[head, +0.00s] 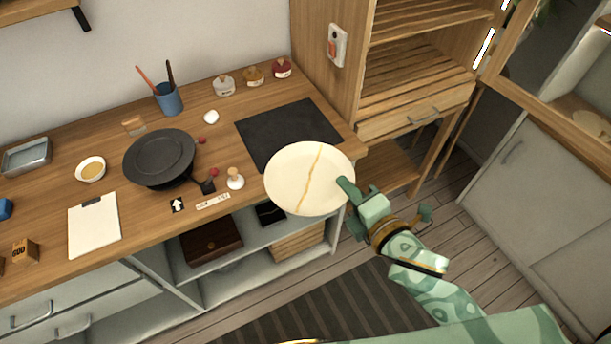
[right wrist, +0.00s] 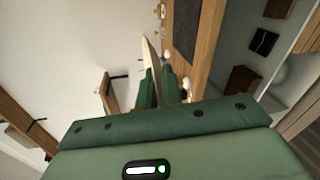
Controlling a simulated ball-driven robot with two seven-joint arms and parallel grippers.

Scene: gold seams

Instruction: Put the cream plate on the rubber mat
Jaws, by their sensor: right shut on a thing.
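The cream plate (head: 290,180) is round with a gold seam running across it. My right gripper (head: 346,186) is shut on the plate's right edge and holds it in front of the counter's front right corner. In the right wrist view the plate (right wrist: 152,62) shows nearly edge-on between the fingers of my right gripper (right wrist: 155,85). The dark rubber mat (head: 278,126) lies flat on the counter behind the plate, which hides part of its near edge. Nothing lies on the visible part of the mat. My left gripper is not in view.
A dark round turntable (head: 160,156) stands left of the mat on the wooden counter (head: 60,150). A small white-based knob (head: 235,180) stands near the front edge. Several small jars (head: 253,77) and a blue cup (head: 168,98) stand at the back. A wooden cabinet (head: 345,60) rises right of the mat.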

